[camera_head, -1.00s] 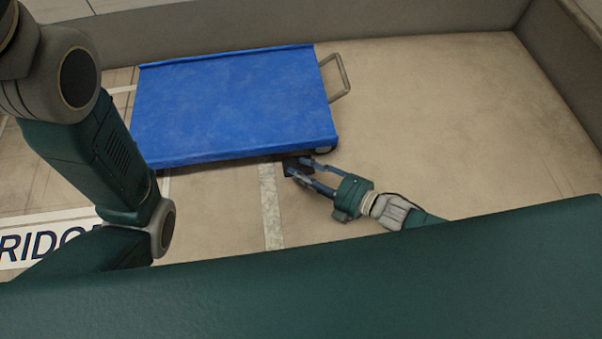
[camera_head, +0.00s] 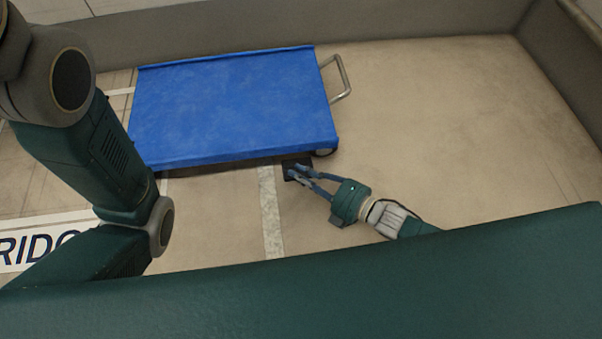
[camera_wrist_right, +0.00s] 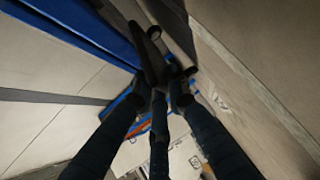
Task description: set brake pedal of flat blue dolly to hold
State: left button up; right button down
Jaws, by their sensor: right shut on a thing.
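The flat blue dolly (camera_head: 235,105) stands on the floor, its near edge facing me. The brake pedal (camera_head: 297,163) is a small dark plate low at that near edge, by the right corner wheel. My right gripper (camera_head: 294,173) reaches in from the right and is shut on the pedal, whose surface the fingers partly cover. In the right wrist view, my gripper's fingers (camera_wrist_right: 160,82) come together at the dark pedal part (camera_wrist_right: 147,48), close to the blue deck edge (camera_wrist_right: 85,32). The pedal's exact tilt is hard to tell. My left arm shows at the left, but its gripper is out of view.
The dolly's grey handle (camera_head: 342,78) sticks out at its right end. A grey wall (camera_head: 270,34) runs behind the dolly, and another stands at the far right. A pale floor strip (camera_head: 271,212) lies near the pedal. The floor right of the dolly is clear.

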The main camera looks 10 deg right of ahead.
notch_tip(320, 180, down, 3)
jog(key=n+t+y+b, duration=0.1)
jog(key=n+t+b, duration=0.1)
jog(key=b, duration=0.3)
jog(key=shift+s+f+y+b, duration=0.1)
jog(key=shift+s+y+b, duration=0.05)
jog(key=shift+y+b, duration=0.2)
jog(key=shift+n+b, duration=0.6)
jog(key=c, duration=1.7)
grip_release()
jog(key=v, duration=0.7)
jog(key=shift+s+d, duration=0.15)
jog(key=shift+s, duration=0.05)
